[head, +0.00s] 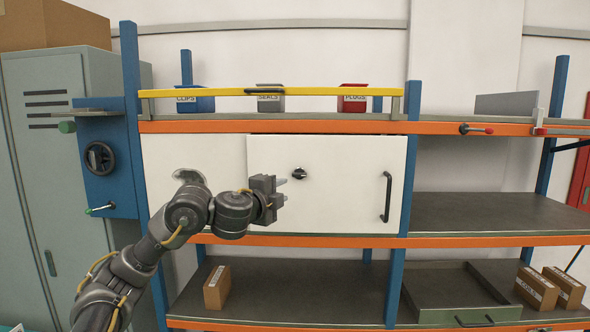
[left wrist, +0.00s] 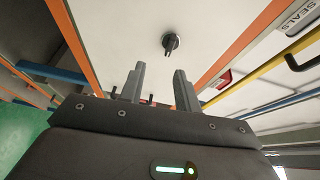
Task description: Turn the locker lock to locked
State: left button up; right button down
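The locker lock (head: 299,173) is a small dark round knob on the white locker door (head: 340,160), left of the door's black handle (head: 387,197). In the left wrist view the lock (left wrist: 171,42) shows a grey disc with a dark grip standing out of it. Its exact turn angle is hard to read. My left gripper (head: 284,190) is open and empty, just left of and slightly below the lock. In the left wrist view its fingers (left wrist: 159,70) stand apart, with the lock beyond them and a gap between. My right gripper is not in view.
A yellow bar (head: 330,92) crosses the upper shelf before the labelled bins. An orange shelf beam (head: 220,127) runs above the door. A blue panel (head: 108,160) with a black handwheel (head: 99,158) stands left. The space before the door is otherwise clear.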

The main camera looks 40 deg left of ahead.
aim_at(298, 176)
pick_arm(q)
jog(key=x, duration=0.3)
jog(key=r+x, duration=0.1)
jog(key=x, duration=0.2)
jog(key=r+x, duration=0.1)
jog(key=x, duration=0.3)
jog(key=shift+w+a+p, duration=0.1)
jog(key=shift+a+p, duration=0.15)
jog(key=shift+p, duration=0.15)
jog(key=shift+f, duration=0.1)
grip_shut()
